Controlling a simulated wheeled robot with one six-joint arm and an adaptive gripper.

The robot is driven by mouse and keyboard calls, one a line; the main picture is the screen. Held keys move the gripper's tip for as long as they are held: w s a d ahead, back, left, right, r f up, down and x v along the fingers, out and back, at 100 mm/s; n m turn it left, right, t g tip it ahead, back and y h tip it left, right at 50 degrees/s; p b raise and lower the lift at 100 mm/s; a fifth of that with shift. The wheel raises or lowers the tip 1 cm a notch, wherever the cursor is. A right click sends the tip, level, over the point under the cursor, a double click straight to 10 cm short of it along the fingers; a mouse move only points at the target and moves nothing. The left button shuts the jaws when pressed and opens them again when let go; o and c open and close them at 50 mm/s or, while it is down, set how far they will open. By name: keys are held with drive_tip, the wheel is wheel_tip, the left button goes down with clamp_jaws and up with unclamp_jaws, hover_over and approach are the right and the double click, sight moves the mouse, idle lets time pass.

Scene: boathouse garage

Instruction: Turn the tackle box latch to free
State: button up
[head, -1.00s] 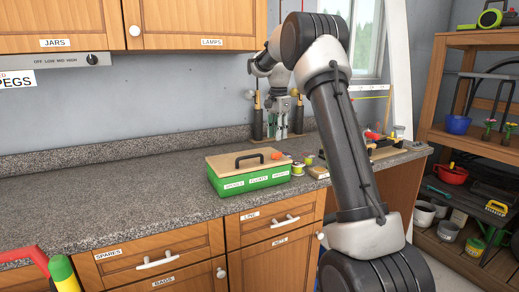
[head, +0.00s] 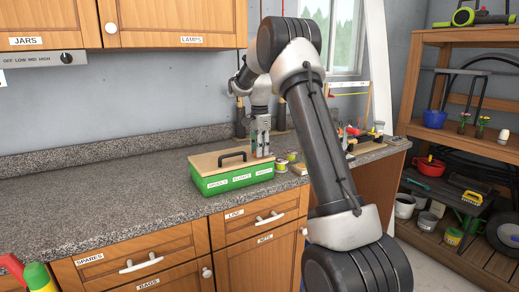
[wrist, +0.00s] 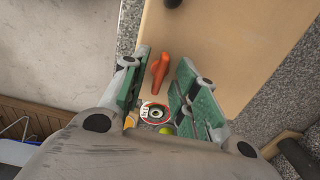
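The tackle box is a green box with a tan lid and a black handle, standing on the counter; its lid is shut (head: 207,161). The orange latch (wrist: 159,70) lies at the lid's edge in the wrist view, its long side nearly upright in the picture and slightly tilted. My gripper (wrist: 164,62) is open, with one green-padded finger on each side of the latch. I see gaps beside the latch, so it is not gripped. In the head view my gripper (head: 261,147) is low at the box's right end and hides the latch.
Small spools (head: 281,164) stand on the counter just right of the box. In the wrist view a round red-and-white thing (wrist: 155,112) shows between the fingers. The counter (head: 110,190) left of the box is clear. A wooden shelf (head: 420,90) stands at the right.

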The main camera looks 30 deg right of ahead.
clamp_jaws()
drive_tip(key=shift+n, duration=0.3)
drive_tip(key=n, duration=1.1)
drive_tip(key=shift+n, duration=0.4)
drive_tip(key=n, duration=0.5)
drive_tip(key=shift+n, duration=0.4)
